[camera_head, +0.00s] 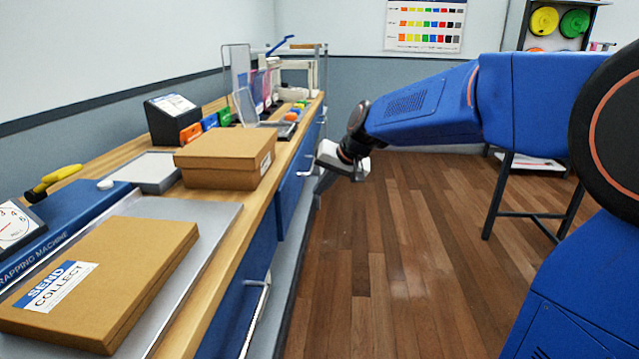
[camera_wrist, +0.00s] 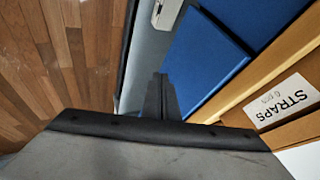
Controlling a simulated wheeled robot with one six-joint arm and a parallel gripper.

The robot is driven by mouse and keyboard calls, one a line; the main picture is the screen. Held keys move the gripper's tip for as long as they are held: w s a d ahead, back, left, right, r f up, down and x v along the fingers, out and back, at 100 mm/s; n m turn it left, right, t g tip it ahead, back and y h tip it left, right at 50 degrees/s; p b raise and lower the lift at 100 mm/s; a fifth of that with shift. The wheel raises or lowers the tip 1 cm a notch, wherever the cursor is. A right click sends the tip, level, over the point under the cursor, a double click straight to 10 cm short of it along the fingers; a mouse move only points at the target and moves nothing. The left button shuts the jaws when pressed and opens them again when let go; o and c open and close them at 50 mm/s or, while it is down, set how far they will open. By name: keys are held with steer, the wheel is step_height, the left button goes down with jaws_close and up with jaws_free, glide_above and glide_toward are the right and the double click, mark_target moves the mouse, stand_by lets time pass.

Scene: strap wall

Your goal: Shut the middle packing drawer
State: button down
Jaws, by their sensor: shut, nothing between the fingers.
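The middle packing drawer appears to be the blue front (camera_head: 287,207) under the wooden counter edge, beyond the nearest drawer. In the wrist view a blue panel (camera_wrist: 207,62) lies right of my fingers, close to the wooden edge. I cannot tell how far the drawer stands out. My gripper (camera_head: 317,194) is shut and empty, beside the drawer fronts and below the counter top. In the wrist view its fingers (camera_wrist: 160,80) are together and point toward the blue panel's side. Whether they touch it is unclear.
A nearer blue drawer (camera_head: 237,305) has a metal handle (camera_head: 257,312). A box labelled "Straps" (camera_wrist: 283,102) shows in the wrist view. The wooden floor (camera_head: 400,260) is clear.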

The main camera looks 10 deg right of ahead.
mark_target(290, 199)
steer(key=shift+w+a+f, duration=0.7)
steer(key=shift+a+f, duration=0.1)
steer(key=shift+a, duration=0.15)
steer(key=shift+w+a+f, duration=0.75)
steer(key=shift+a+f, duration=0.1)
steer(key=shift+a, duration=0.1)
steer(key=shift+w+a+f, duration=0.7)
steer(key=shift+a+f, duration=0.1)
steer(key=shift+a, duration=0.15)
steer(key=shift+a, duration=0.15)
steer(key=shift+w+a, duration=0.3)
steer(key=shift+a, duration=0.5)
steer(key=shift+r, duration=0.1)
